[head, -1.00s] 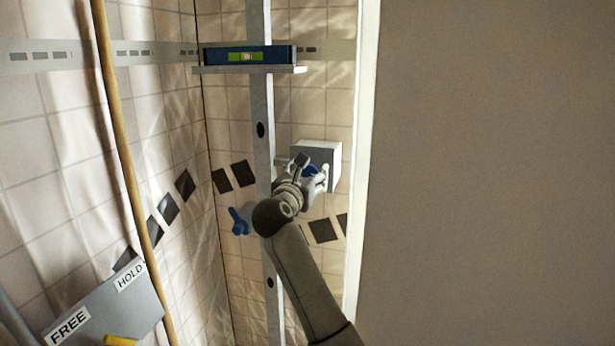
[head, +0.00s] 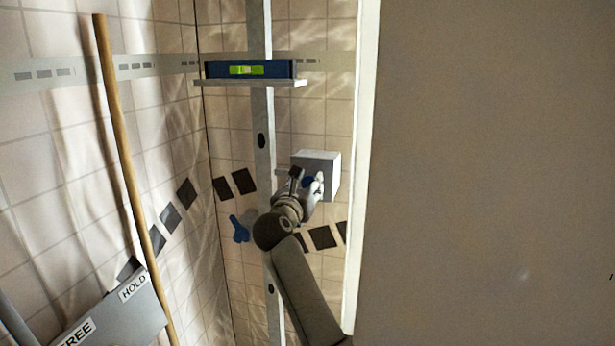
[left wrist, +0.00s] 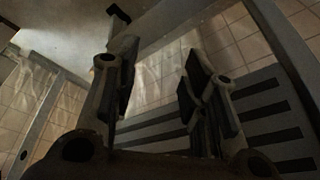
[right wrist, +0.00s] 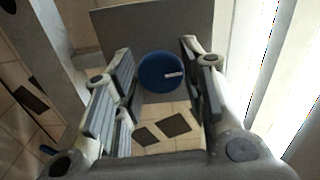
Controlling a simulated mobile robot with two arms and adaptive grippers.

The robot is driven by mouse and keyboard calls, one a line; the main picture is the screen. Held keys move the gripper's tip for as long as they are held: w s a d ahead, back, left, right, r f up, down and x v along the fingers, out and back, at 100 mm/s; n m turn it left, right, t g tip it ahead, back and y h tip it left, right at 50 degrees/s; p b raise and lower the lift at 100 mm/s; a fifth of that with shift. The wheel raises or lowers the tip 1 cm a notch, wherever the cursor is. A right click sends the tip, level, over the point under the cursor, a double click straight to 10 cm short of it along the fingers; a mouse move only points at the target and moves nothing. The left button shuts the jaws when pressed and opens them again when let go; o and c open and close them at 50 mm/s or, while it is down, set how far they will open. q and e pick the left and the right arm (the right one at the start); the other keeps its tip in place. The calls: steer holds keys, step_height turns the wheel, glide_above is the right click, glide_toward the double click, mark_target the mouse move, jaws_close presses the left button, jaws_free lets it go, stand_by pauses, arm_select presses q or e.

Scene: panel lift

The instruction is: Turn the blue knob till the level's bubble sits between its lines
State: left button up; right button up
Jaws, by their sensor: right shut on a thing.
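The blue knob (right wrist: 161,72) sits on the front of a grey box (right wrist: 120,30) and has a small pale mark right of its middle. In the head view the gripper hides most of the knob. The blue level (head: 277,69) lies on a narrow shelf (head: 250,84) above. Its green vial (head: 254,70) shows a pale bubble patch left of the middle; the lines are too small to tell. My left gripper (left wrist: 155,85) is open and empty.
A grey upright rail (head: 264,120) runs behind my right arm. A blue handle (head: 238,229) is on the wall left of it. A wooden pole (head: 122,150) and a panel marked HOLD (head: 150,312) stand at left. A plain wall fills the right side.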

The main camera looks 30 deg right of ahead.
steer(key=n+p, duration=0.2)
steer(key=p, duration=0.1)
steer(key=n+p, duration=0.1)
steer(key=p, duration=0.1)
steer(key=shift+p, duration=0.35)
arm_select(q)
steer(key=s+f, duration=0.1)
steer(key=f, duration=0.9)
steer(key=s+f+g, duration=0.1)
steer(key=s+f, duration=0.1)
steer(key=f, duration=0.8)
steer(key=shift+s, duration=0.25)
arm_select(e)
steer(key=shift+f+n, duration=0.1)
steer(key=shift+n, duration=0.2)
arm_select(q)
steer(key=shift+a, duration=0.1)
arm_select(e)
steer(key=o, duration=1)
steer(key=shift+a, duration=0.1)
steer(key=shift+c, duration=0.2)
steer(key=v, duration=0.7)
steer(key=shift+s+a, duration=0.15)
steer(key=shift+a, duration=0.05)
